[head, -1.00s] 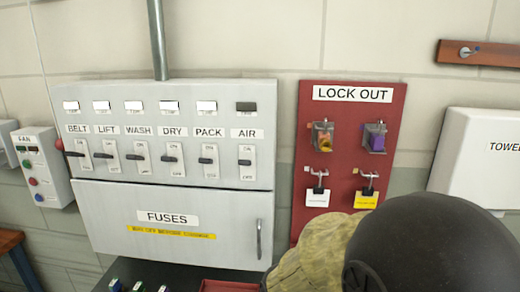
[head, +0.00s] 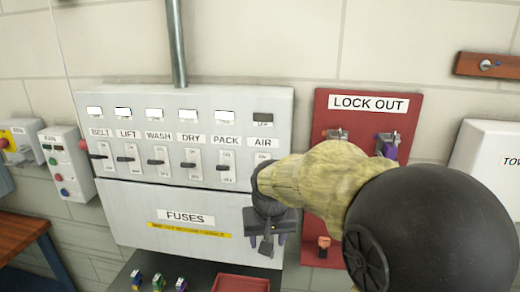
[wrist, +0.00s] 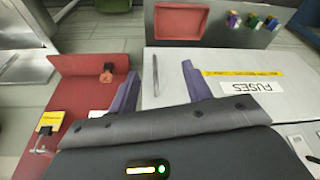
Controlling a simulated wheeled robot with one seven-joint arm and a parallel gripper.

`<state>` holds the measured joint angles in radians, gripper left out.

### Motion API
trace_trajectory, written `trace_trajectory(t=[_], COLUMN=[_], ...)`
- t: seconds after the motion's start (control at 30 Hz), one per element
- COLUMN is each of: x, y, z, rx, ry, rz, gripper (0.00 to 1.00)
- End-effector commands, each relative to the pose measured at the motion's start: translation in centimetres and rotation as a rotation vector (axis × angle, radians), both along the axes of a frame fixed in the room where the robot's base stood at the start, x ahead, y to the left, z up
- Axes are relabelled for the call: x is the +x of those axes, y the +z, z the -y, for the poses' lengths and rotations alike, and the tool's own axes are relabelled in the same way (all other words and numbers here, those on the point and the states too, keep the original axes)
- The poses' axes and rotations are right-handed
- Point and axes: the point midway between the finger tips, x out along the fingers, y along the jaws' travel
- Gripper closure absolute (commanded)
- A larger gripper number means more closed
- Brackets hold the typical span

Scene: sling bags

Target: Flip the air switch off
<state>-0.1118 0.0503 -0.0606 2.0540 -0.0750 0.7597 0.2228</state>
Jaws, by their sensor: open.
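The air switch (head: 264,158) is at the right end of the switch row on the grey panel, under the AIR label (head: 263,142). My arm covers most of it, so its lever position is hard to tell. The small window above it (head: 263,119) is dark, unlike the bright ones over the other switches. My gripper (head: 267,243) is below the air switch, in front of the FUSES door's right side, pointing down. In the wrist view its two purple fingers (wrist: 158,88) are apart and empty, with the door handle (wrist: 155,75) showing between them.
The red LOCK OUT board (head: 372,118) is right of the panel, partly behind my arm, with a red-orange padlock (head: 323,242) low on it. A red tray (head: 240,284) and several small coloured items (head: 158,283) lie below the panel. The left switches are unobstructed.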

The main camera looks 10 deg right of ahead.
Motion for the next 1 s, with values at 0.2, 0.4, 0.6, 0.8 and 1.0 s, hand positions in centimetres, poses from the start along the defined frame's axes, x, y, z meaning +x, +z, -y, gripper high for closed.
trace_trajectory(t=[0.2, 0.4, 0.6, 0.8, 1.0], x=[4.3, 5.8, 5.9, 5.8, 5.9], y=[13.8, 24.5, 29.0, 29.0, 28.8], z=[-0.8, -1.3, -1.5, -1.5, -1.4], rx=[-0.013, -0.021, -0.022, -0.023, -0.023], ry=[-0.098, -0.203, -0.265, -0.270, -0.268], rz=[0.047, 0.088, 0.106, 0.107, 0.106], gripper=[0.51, 0.51, 0.51, 0.51, 0.51])
